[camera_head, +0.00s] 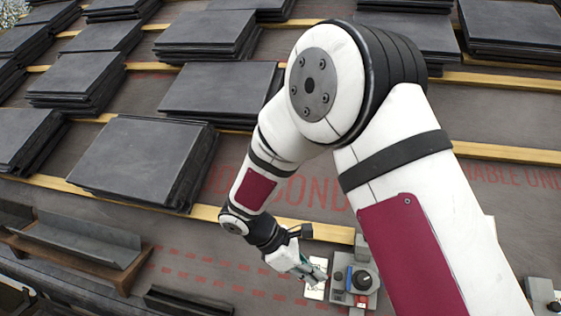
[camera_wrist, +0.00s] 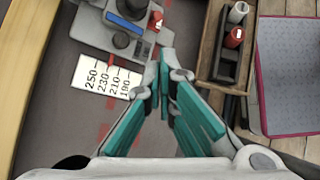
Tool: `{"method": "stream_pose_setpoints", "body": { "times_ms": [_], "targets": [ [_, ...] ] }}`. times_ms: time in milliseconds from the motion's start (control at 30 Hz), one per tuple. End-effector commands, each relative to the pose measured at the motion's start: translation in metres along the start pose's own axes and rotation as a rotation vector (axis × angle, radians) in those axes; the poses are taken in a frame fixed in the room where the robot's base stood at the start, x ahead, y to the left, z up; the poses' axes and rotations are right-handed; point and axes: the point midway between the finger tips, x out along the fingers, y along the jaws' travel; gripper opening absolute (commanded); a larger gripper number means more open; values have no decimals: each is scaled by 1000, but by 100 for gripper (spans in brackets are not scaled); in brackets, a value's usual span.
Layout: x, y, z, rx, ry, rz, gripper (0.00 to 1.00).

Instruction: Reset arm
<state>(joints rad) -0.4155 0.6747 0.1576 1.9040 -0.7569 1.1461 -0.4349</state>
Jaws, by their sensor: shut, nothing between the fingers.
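My white and maroon arm bends down from the upper right in the head view, and my gripper (camera_head: 318,277) is low in the picture, beside a grey device. In the wrist view my gripper (camera_wrist: 166,62) has teal fingers that meet at the tips with nothing between them. The gripper's tips are close to the grey device (camera_wrist: 93,30) and a white card (camera_wrist: 106,77) with the numbers 250, 230, 210 and 190. The device also shows in the head view (camera_head: 341,294), with dark knobs and a blue part.
Stacks of dark slates (camera_head: 146,160) lie across the roof between wooden battens (camera_head: 330,231). A wooden rack with metal channels (camera_head: 80,240) stands at lower left. In the wrist view a wooden tray (camera_wrist: 207,88) with small bottles (camera_wrist: 234,37) and a pink-edged grey pad (camera_wrist: 288,75) lie at right.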

Motion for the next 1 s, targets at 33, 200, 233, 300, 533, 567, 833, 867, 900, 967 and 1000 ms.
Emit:
{"method": "stream_pose_setpoints", "body": {
  "times_ms": [33,200,233,300,533,567,833,867,900,967,1000],
  "targets": [
    [-7,-2,16,45,9,-6,0],
    [-32,-23,79,245,51,-57,0],
    [-35,-29,90,283,60,-68,0],
    [-44,-42,113,369,82,-92,0],
    [-64,-97,178,647,160,-180,0],
    [-67,-105,185,682,172,-192,0],
    [-80,-182,228,990,288,-306,0],
    [-82,-190,230,1023,303,-319,0],
    [-83,-202,233,1066,323,-336,0],
    [-84,-218,236,1130,355,-363,0],
    [-86,-229,237,1170,376,-380,0]
  ]
}}
